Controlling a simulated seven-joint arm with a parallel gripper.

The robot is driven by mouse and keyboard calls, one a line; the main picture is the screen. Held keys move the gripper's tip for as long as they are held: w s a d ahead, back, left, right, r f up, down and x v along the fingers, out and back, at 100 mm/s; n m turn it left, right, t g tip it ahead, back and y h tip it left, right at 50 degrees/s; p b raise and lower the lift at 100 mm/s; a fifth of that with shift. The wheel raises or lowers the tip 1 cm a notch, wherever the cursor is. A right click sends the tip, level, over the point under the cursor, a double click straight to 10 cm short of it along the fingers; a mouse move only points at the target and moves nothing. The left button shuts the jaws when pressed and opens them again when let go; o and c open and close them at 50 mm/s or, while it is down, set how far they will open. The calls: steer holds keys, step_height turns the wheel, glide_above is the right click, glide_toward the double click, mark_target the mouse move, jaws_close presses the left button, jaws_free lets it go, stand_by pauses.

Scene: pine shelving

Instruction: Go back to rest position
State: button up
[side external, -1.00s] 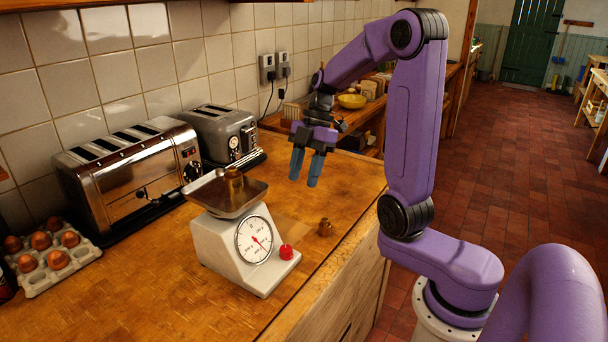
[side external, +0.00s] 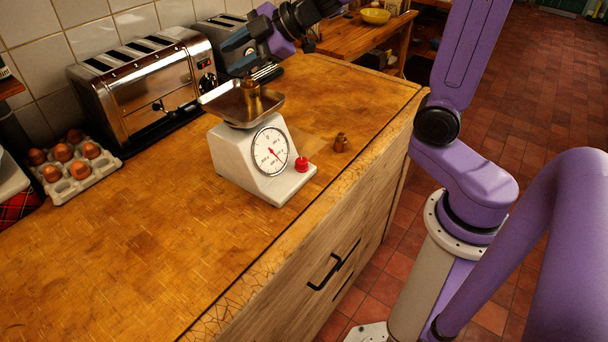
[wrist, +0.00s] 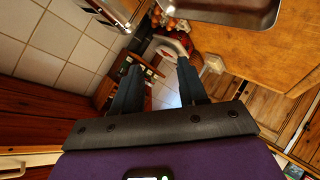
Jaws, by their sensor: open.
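My gripper (side external: 245,56) is at the top of the side external view, in front of the grey toaster and above and behind the scale (side external: 262,160). Its blue fingers point left, apart, with nothing seen between them. In the wrist view my gripper (wrist: 158,66) also shows two dark fingers spread with a gap. A second small brass weight (side external: 341,142) stands on the wooden counter, right of the scale. Most of my upper arm is cut off by the frame.
A chrome toaster (side external: 150,92) and a grey toaster (side external: 217,30) stand along the tiled wall. A tray of eggs (side external: 75,178) is at the left. The counter (side external: 130,260) is clear in front. A yellow bowl (side external: 375,16) sits farther back.

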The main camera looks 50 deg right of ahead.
steer(key=s+d+f+m+g+h, duration=0.1)
steer(key=s+f+g, duration=0.4)
steer(key=s, duration=1.1)
steer(key=s+f+m+g+h, duration=0.2)
steer(key=s+f+g+h, duration=0.2)
steer(key=s, duration=1.2)
step_height(320, 180, down, 3)
steer(key=shift+d+r+g+h, duration=0.2)
steer(key=shift+d+g+h, duration=0.15)
steer(key=shift+g, duration=0.15)
